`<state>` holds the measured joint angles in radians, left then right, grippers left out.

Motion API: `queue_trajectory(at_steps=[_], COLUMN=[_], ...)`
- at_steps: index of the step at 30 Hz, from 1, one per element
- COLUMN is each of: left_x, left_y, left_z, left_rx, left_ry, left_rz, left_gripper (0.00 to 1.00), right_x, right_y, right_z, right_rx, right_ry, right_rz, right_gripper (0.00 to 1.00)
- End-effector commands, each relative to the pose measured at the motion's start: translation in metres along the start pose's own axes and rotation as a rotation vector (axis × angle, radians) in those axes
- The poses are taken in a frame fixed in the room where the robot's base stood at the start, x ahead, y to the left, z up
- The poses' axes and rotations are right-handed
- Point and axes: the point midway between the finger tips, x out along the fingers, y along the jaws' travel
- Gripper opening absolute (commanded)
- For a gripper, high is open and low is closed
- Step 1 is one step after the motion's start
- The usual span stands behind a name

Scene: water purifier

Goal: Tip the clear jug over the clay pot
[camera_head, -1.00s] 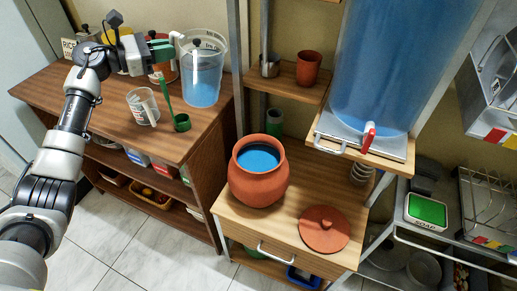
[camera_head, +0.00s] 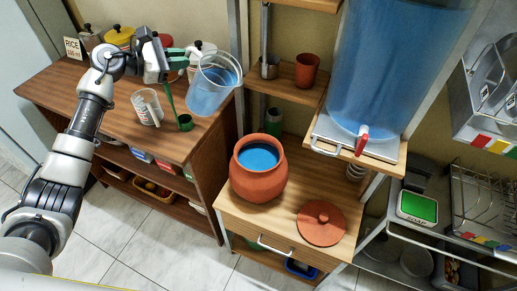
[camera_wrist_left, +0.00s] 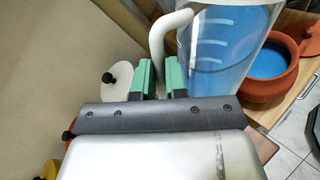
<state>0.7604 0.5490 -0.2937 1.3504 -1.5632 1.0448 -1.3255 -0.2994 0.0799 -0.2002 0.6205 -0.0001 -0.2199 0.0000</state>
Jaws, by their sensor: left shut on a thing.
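The clear jug (camera_head: 208,93) holds blue water and leans to the right in the head view, above the right end of the brown cabinet top. My left gripper (camera_head: 181,52) is shut on its white handle; in the left wrist view the green fingertips (camera_wrist_left: 163,74) sit at the handle beside the jug (camera_wrist_left: 215,50). The clay pot (camera_head: 258,182) stands open and upright on the light wooden cabinet, with blue water inside. It is to the lower right of the jug and apart from it; it also shows in the left wrist view (camera_wrist_left: 270,88). My right gripper is out of view.
A green ladle (camera_head: 185,122) and a clear measuring cup (camera_head: 147,107) stand on the brown cabinet (camera_head: 110,118). The clay lid (camera_head: 321,224) lies right of the pot. A large blue water tank (camera_head: 400,70) with a red tap is at the right.

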Motion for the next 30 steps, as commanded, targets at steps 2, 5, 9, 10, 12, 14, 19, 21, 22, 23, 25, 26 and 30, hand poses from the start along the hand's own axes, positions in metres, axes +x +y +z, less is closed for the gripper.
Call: queue_trajectory(at_steps=[2,5,9,10,12,14,19,21,22,23,25,26,30], left_x=[-0.001,0.0,0.001,0.001,0.001,0.001,0.002,0.003,0.003,0.003,0.003,0.004,0.004], left_y=[0.002,0.001,0.0,0.0,-0.001,-0.001,-0.003,-0.003,-0.003,-0.004,-0.004,-0.004,-0.006], left_z=[0.005,0.007,0.009,0.009,0.011,0.011,0.013,0.014,0.015,0.015,0.016,0.017,0.018], left_rx=[0.008,0.016,0.03,0.033,0.039,0.045,0.06,0.067,0.069,0.072,0.079,0.082,0.096], left_ry=[-0.002,0.004,0.012,0.014,0.018,0.022,0.033,0.037,0.038,0.04,0.044,0.046,0.056], left_rz=[0.004,0.004,0.004,0.004,0.004,0.004,0.004,0.004,0.004,0.004,0.003,0.003,0.003], left_gripper=[0.0,0.0,0.0,0.0,0.0,0.0,0.0,0.0,0.0,0.0,0.0,0.0,0.0], right_x=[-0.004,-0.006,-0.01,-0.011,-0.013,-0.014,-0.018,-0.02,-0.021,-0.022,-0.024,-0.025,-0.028], right_y=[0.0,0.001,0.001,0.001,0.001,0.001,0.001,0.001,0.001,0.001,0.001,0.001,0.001], right_z=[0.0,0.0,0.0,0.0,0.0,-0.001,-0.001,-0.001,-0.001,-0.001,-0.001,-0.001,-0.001], right_rx=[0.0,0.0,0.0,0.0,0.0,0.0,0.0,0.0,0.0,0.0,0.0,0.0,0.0], right_ry=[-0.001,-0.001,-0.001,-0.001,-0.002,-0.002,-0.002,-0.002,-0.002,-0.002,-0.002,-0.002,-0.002], right_rz=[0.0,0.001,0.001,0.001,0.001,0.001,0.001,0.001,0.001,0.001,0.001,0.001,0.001], right_gripper=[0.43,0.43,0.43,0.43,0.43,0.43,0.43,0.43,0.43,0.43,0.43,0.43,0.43])
